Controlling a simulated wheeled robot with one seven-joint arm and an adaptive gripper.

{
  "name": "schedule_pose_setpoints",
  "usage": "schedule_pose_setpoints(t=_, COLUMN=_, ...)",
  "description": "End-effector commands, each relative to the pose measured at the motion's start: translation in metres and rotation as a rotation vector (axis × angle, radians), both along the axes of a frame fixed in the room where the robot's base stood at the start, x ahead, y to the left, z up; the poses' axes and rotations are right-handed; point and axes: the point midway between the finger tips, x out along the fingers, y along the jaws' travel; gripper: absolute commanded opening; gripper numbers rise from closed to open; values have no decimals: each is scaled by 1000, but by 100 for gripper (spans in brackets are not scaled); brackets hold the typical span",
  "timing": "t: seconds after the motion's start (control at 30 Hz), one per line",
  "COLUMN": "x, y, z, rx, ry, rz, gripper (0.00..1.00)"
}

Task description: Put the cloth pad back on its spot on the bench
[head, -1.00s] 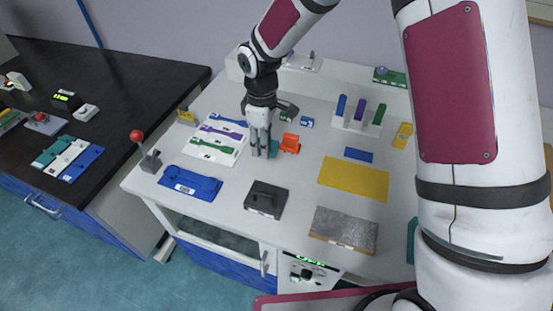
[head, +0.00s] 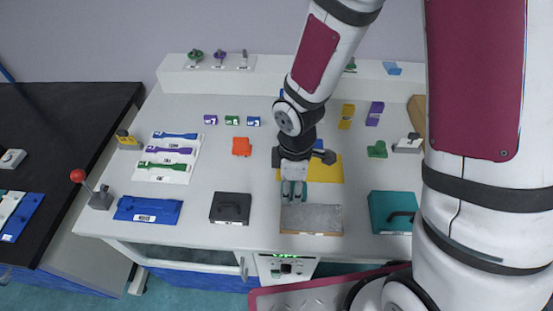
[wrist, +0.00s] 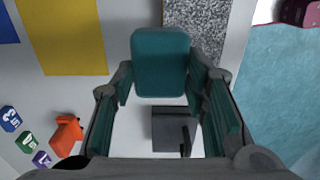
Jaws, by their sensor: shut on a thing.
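The teal cloth pad (wrist: 160,62) is a rounded square, held between the fingertips of my gripper (wrist: 160,80) in the wrist view. In the head view my gripper (head: 293,194) points down above the bench (head: 195,214), just behind the grey speckled plate (head: 311,219) and in front of the yellow mat (head: 334,168). My arm hides part of the yellow mat. The pad's own spot cannot be told for sure from these frames.
A black block with a handle (head: 231,208) stands left of my gripper, and a teal box with a black handle (head: 391,213) stands right. A blue tray (head: 148,210), an orange holder (head: 241,147) and a lever with a red knob (head: 78,176) are further left.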

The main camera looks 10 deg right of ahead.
Motion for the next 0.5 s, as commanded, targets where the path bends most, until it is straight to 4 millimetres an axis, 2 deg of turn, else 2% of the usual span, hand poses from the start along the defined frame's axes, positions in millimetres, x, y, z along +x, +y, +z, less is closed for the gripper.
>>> schedule_pose_setpoints(t=0.17, x=28, y=8, z=-3, rx=3, ry=-2, rz=-1, gripper=15)
schedule_pose_setpoints(t=0.5, x=107, y=31, z=-11, rx=2, ry=0, rz=-2, gripper=15)
